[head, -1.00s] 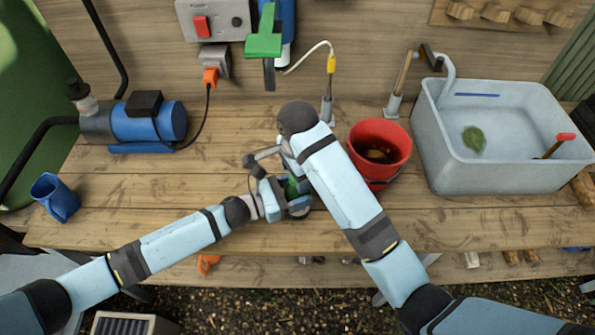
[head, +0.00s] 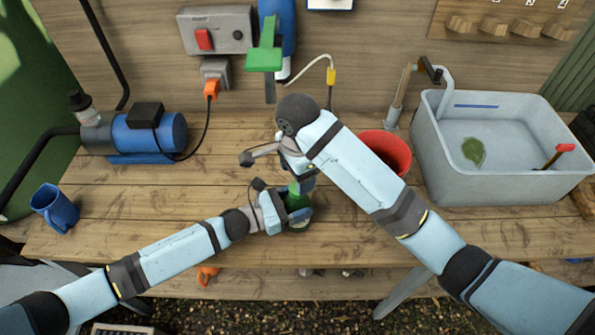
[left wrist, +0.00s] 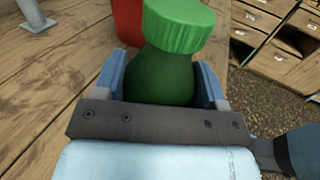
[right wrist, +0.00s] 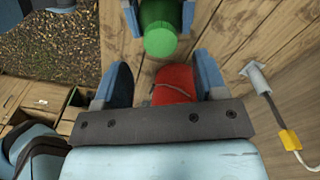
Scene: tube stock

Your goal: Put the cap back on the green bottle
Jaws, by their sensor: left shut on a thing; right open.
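My left gripper (head: 284,212) is shut on the green bottle (head: 299,203), which stands upright between its fingers near the front of the bench. In the left wrist view the bottle's dark green body (left wrist: 165,78) fills the jaws, and a lighter green ribbed cap (left wrist: 181,25) sits on top of it. I cannot tell how tightly the cap sits. My right gripper (head: 301,178) is open and empty above the bottle, partly hidden by its own arm. In the right wrist view the cap (right wrist: 160,38) shows beyond the open fingers, apart from them.
A red bucket (head: 389,152) stands behind my right forearm, with a grey water tub (head: 505,187) to its right. A blue pump (head: 148,127) and a blue mug (head: 55,203) are at the left. The bench left of the bottle is mostly clear.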

